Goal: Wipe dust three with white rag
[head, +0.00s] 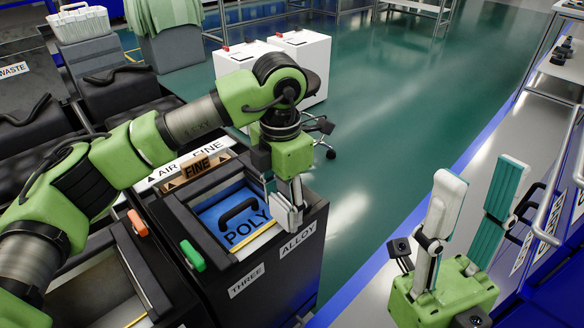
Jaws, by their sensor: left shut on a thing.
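My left gripper (289,205) points down at the right rim of the black cabinet (262,285) labelled THREE and ALLOY. It is shut on a small whitish thing, which looks like the white rag; its fingers hide most of it. I cannot tell whether it touches the rim. A blue panel (213,213) marked POLY, with a black handle, lies inside the cabinet's open top, left of the gripper. I cannot make out dust three. My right gripper (478,178) is open and empty at the lower right, fingers up, away from the cabinet.
A similar open cabinet (110,283) stands at left, with orange and green handles between the two. White boxes (300,55) and a chair base (327,140) stand beyond.

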